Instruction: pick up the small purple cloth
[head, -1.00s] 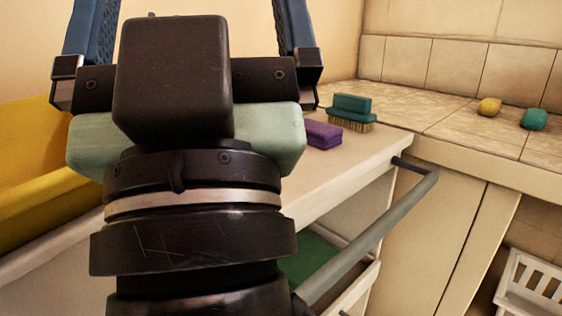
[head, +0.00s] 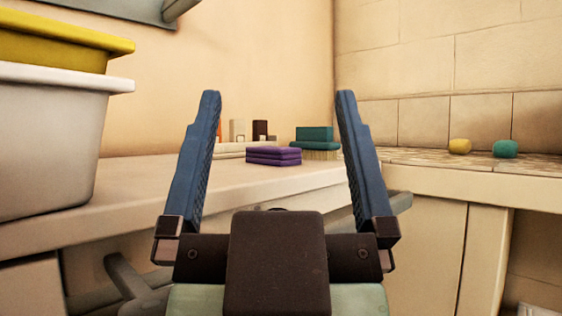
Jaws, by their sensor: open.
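The small purple cloth (head: 274,156) is folded in layers and lies flat on the pale counter, near its right end. The cloth appears apart from the fingers.
A teal brush (head: 315,140) with tan bristles stands just right of and behind the cloth. Small blocks and bottles stand behind it. A white basin (head: 45,150) with a yellow tub (head: 60,42) fills the left. A yellow ball (head: 460,146) and a teal ball (head: 505,148) rest on the tiled ledge.

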